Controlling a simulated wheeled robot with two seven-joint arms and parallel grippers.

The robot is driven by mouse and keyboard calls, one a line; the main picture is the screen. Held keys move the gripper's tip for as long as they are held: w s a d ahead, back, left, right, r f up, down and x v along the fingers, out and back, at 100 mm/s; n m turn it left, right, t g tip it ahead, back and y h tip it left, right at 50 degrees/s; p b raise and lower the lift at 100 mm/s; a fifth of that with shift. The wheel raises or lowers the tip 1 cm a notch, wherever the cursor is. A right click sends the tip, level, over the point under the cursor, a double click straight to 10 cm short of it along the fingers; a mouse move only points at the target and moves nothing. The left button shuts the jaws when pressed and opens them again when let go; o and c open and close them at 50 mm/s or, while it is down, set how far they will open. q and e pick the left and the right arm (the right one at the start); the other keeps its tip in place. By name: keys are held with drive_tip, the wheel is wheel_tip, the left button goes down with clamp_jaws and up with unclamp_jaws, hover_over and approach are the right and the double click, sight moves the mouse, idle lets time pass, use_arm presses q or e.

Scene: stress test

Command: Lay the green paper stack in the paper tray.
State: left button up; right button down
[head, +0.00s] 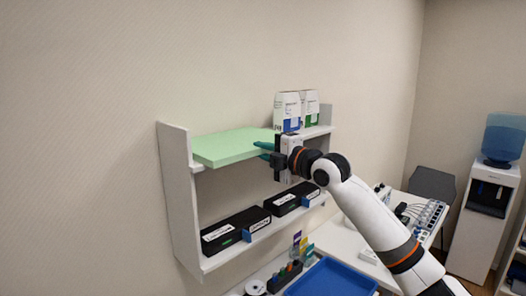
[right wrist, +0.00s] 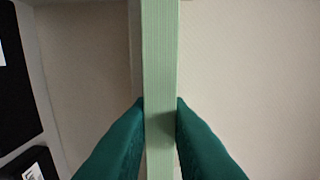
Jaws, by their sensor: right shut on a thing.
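The green paper stack (head: 228,146) is at the upper shelf on the wall; whether it rests on the board or is slightly lifted I cannot tell. My right gripper (head: 262,150) is shut on its right-hand edge. In the right wrist view the green stack (right wrist: 160,60) stands edge-on between the two teal fingers of my right gripper (right wrist: 160,112), one on each side. A blue tray (head: 332,278), the likely paper tray, lies on the desk below, and its visible floor is bare. The front of it is cut off. My left gripper is not in view.
White and blue boxes (head: 288,112) stand on the upper shelf right of the stack, close behind my gripper. Black boxes (head: 236,231) sit on the lower shelf (head: 212,262). Small colourful desk items (head: 288,274) stand left of the blue tray. A water dispenser (head: 487,205) is far right.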

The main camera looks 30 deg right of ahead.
idle(0.8)
wheel_tip(320, 180, up, 3)
drive_tip(key=p, duration=0.2)
drive_tip(key=shift+w+p, duration=0.1)
drive_tip(key=shift+p, duration=0.25)
drive_tip(key=r+b+v, duration=0.2)
drive_tip(key=v, duration=0.6)
drive_tip(key=r+b+v, duration=0.1)
drive_tip(key=b+v, duration=0.2)
drive_tip(key=v, duration=0.5)
drive_tip(key=shift+r, duration=0.35)
drive_tip(key=shift+d, duration=0.1)
